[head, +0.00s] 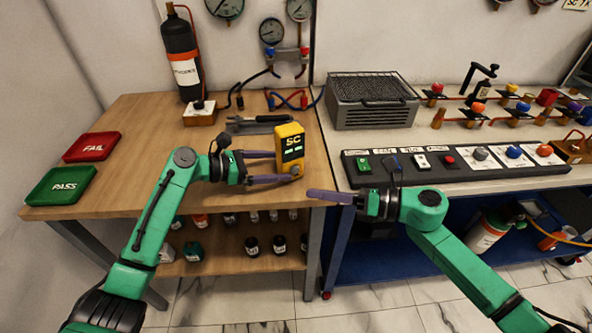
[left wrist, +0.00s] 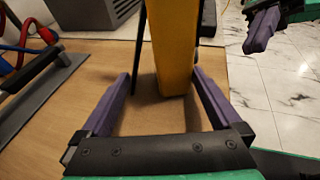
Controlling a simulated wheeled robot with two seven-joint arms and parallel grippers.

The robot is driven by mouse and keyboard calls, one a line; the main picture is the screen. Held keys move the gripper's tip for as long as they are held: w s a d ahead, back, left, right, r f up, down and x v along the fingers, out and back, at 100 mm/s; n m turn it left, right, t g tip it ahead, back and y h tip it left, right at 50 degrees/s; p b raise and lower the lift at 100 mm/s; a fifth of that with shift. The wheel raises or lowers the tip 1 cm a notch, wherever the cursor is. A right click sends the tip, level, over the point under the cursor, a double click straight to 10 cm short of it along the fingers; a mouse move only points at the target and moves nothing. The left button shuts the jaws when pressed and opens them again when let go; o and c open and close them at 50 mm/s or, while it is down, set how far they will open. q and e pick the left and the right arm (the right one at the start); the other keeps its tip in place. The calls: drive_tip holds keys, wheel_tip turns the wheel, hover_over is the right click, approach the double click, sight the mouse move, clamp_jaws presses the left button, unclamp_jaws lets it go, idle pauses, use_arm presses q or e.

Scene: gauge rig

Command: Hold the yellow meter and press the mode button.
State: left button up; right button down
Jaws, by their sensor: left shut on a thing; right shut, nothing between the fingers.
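The yellow meter (head: 288,146) stands upright at the right front edge of the wooden table, with an SC label and a dark display with green marks.
A grey tool (head: 260,124) lies behind the meter. A red FAIL tray (head: 91,147) and a green PASS tray (head: 60,185) lie at the table's left. A black button panel (head: 455,166) is on the right bench, beyond a gap. Bare wood (head: 140,117) is free at the back.

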use_arm(q)
drive_tip(key=shift+f, duration=0.15)
drive_tip(key=o, duration=0.5)
